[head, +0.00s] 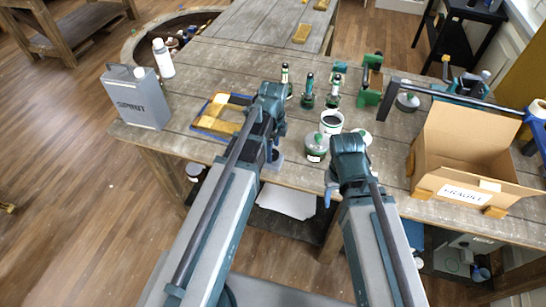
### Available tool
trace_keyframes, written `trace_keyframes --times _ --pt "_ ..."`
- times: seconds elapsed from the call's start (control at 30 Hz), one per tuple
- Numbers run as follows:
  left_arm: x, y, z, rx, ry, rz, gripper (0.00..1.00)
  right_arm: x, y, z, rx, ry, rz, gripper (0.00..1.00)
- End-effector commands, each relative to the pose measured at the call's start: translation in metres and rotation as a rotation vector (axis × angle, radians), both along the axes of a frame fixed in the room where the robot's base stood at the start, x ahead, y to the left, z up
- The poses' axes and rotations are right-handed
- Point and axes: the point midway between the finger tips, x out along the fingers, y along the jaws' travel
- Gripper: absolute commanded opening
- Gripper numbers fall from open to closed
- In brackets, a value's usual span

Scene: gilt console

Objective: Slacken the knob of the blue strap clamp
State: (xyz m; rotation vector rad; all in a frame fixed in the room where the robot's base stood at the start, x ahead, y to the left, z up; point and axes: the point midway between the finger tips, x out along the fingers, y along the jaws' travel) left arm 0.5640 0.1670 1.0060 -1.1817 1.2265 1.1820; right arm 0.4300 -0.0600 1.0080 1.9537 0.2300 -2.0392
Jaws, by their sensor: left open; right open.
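A gilt frame (217,127) lies on the workbench left of centre, with a blue strap (207,133) along its edges. My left arm covers its right side, and I cannot make out the clamp's knob. My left gripper (273,158) hangs at the bench's front edge, right of the frame and apart from its visible part; its jaws are open, with nothing seen in them. My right gripper (330,190) is open near the front edge, left of the cardboard box; its fingers are mostly hidden by its own wrist.
A grey spirit can (138,100) and white bottle (163,60) stand left. Green-capped bottles (307,92), a dark-filled pot (331,122) and a lidded jar (316,147) stand mid-bench. A green clamp-like tool (369,85) stands behind; an open cardboard box (463,148) is right.

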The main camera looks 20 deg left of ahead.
Motion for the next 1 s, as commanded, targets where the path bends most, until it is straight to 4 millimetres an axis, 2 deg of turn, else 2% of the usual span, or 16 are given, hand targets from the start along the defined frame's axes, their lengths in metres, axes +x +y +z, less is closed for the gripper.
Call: trace_keyframes --times 0.03,0.1,0.43,0.87,0.9,1.0 --pt "0.0 0.0 -0.0095 0.0 0.0 0.0 0.81 0.0 0.0 -0.0096 0.0 0.0 0.0 0.59" --pt "-0.0001 0.0 -0.0126 0.0 0.0 0.0 0.81 0.0 0.0 -0.0127 0.0 0.0 -0.001 0.59" --pt "0.0 0.0 -0.0126 0.0 0.0 0.0 0.81 0.0 0.0 -0.0126 0.0 0.0 -0.001 0.59" --pt "0.0 0.0 -0.0127 0.0 0.0 0.0 0.03 0.0 0.0 -0.0127 0.0 0.0 -0.001 0.59" --pt "0.0 0.0 -0.0127 0.0 0.0 0.0 0.0 0.0 0.0 -0.0127 0.0 0.0 -0.001 0.59" --pt "0.0 0.0 -0.0127 0.0 0.0 0.002 0.0 0.0 0.0 -0.0127 0.0 0.0 -0.001 0.59"
